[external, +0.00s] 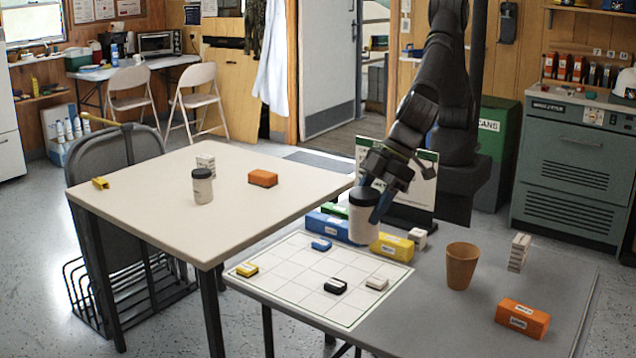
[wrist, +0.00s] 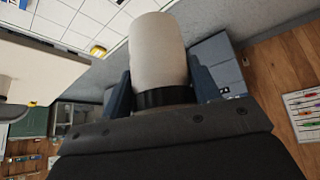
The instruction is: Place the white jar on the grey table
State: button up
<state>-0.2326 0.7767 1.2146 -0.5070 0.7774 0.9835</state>
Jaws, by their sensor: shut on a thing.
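The white jar (external: 363,222) with a black lid is in my gripper (external: 372,203), in the air above the back of the white grid board. In the wrist view the jar (wrist: 158,50) sits between the two blue fingers of my gripper (wrist: 163,88), gripped near its dark lid. The grey table (external: 425,310) stands at the right, below the jar. A similar white jar with a black lid (external: 202,190) stands upright on the cream table (external: 145,205). The near finger partly overlaps the held jar in the external view.
On the grey table are a grid board (external: 300,262) with small blocks, a blue box (external: 325,226), a yellow box (external: 392,246), a brown cup (external: 461,270), a white block stack (external: 519,252) and an orange box (external: 522,318). The front middle is bare.

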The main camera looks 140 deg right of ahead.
jog(key=s+a+n, duration=0.1)
jog(key=s+a, duration=0.2)
jog(key=a, duration=0.3)
jog(key=s+a+n+y, duration=0.1)
jog(key=s+a, duration=0.1)
jog(key=a, duration=0.4)
jog(key=s+a+n, duration=0.1)
jog(key=s+a, duration=0.2)
jog(key=a, duration=0.2)
jog(key=n+y, duration=0.2)
send_over(525, 299)
notch_tip(525, 299, down, 5)
jog(key=shift+t, duration=0.4)
jog(key=shift+f, duration=5.35)
jog(key=shift+f, duration=0.1)
jog(key=o, duration=1.2)
